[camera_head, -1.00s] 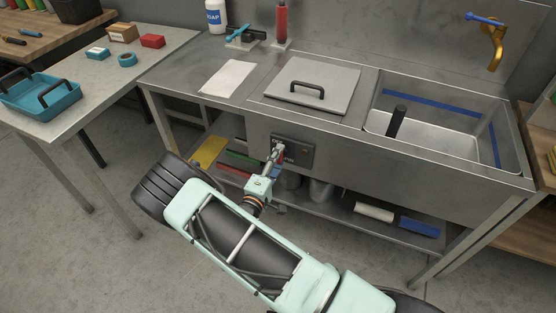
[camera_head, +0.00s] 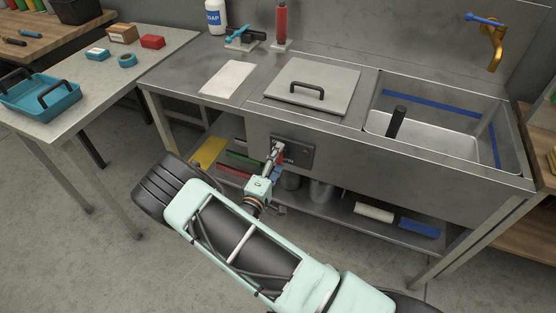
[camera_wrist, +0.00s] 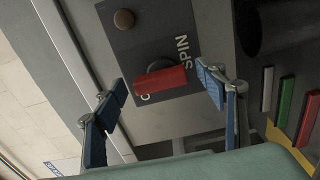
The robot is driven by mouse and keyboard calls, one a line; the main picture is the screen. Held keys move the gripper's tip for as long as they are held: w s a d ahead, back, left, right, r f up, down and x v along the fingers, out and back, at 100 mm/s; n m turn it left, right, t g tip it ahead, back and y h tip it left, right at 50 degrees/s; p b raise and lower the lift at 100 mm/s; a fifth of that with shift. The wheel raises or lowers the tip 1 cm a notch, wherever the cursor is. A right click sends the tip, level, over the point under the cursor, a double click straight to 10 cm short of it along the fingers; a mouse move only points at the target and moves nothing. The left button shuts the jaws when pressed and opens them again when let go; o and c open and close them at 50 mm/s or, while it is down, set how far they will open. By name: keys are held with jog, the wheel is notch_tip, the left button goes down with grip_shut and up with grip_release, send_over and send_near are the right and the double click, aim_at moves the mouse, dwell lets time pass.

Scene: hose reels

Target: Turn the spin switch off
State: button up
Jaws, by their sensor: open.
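The spin switch (camera_wrist: 162,82) is a red bar handle on a dark control panel (camera_wrist: 150,45). In the wrist view the word SPIN is printed to its right, and a letter at its left end is partly covered. My gripper (camera_wrist: 162,78) is open, with one blue-padded finger on each side of the red handle. Gaps show between the pads and the handle in this view. In the head view my gripper (camera_head: 275,151) is in front of the left part of the panel (camera_head: 299,153) on the sink bench's front and hides most of the switch.
A round brown knob (camera_wrist: 124,18) sits on the same panel. The steel bench has a lidded cover (camera_head: 325,78) and a sink basin (camera_head: 440,143). Its lower shelf holds a white roll (camera_head: 374,211) and a blue block (camera_head: 419,227). Open floor lies in front.

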jog(key=v, duration=1.2)
